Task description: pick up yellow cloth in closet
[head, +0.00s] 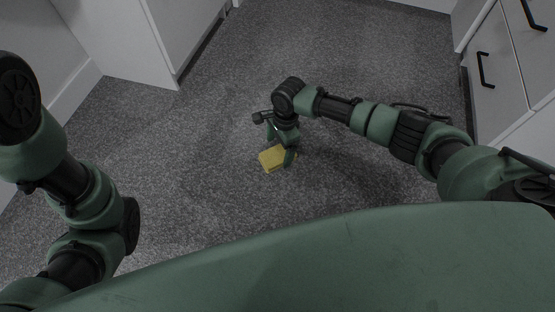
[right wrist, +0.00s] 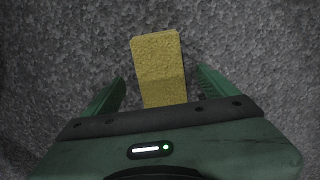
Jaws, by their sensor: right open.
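The yellow cloth (head: 270,159) lies on the grey carpet near the middle of the head view. It looks like a flat folded block. In the right wrist view the cloth (right wrist: 158,70) lies between and ahead of the two green fingers. My right gripper (head: 282,152) points down at the cloth and partly hides its right side. The gripper (right wrist: 160,92) is open, with a gap between each finger and the cloth. My left arm is at the left of the head view, and its gripper is not in view.
Grey carpet (head: 200,200) is clear around the cloth. A white cabinet (head: 185,40) stands at the upper left. White drawers with black handles (head: 485,70) stand at the right. A white wall with a skirting board (head: 75,90) is at the left.

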